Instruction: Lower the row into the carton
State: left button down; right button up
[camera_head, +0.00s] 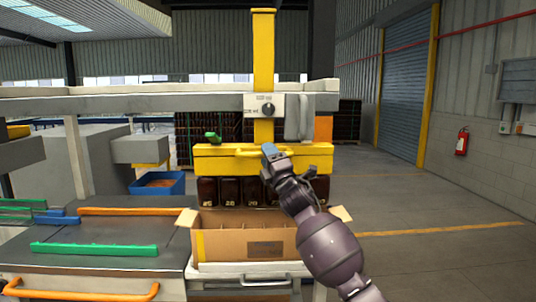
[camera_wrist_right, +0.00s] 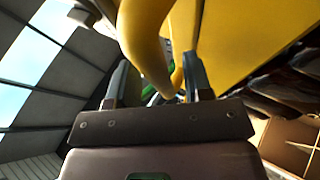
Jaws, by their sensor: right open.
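A row of dark amber bottles (camera_head: 229,191) hangs under a yellow lifting head (camera_head: 220,160), on a yellow vertical column (camera_head: 264,50). The open cardboard carton (camera_head: 220,243) stands below, flaps spread. The bottle bottoms appear near its rear rim; I cannot tell the exact gap. My right gripper (camera_head: 268,151) is at the yellow handle (camera_head: 246,153) on the head's front. In the right wrist view the handle (camera_wrist_right: 150,45) passes between the open fingers (camera_wrist_right: 157,82); contact is unclear. My right arm hides the right-hand bottles. My left gripper is not in view.
A control box with a dial (camera_head: 267,108) sits on the grey crossbeam (camera_head: 130,105). A green knob (camera_head: 212,137) is on top of the head. Green and orange rails (camera_head: 95,249) run along the conveyor at left. A blue bin (camera_head: 158,184) stands behind. Floor at right is clear.

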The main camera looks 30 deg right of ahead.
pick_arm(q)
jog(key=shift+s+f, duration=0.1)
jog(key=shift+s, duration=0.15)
pick_arm(e)
jog(key=shift+w+r, duration=0.1)
jog(key=shift+w, duration=0.1)
grip_shut()
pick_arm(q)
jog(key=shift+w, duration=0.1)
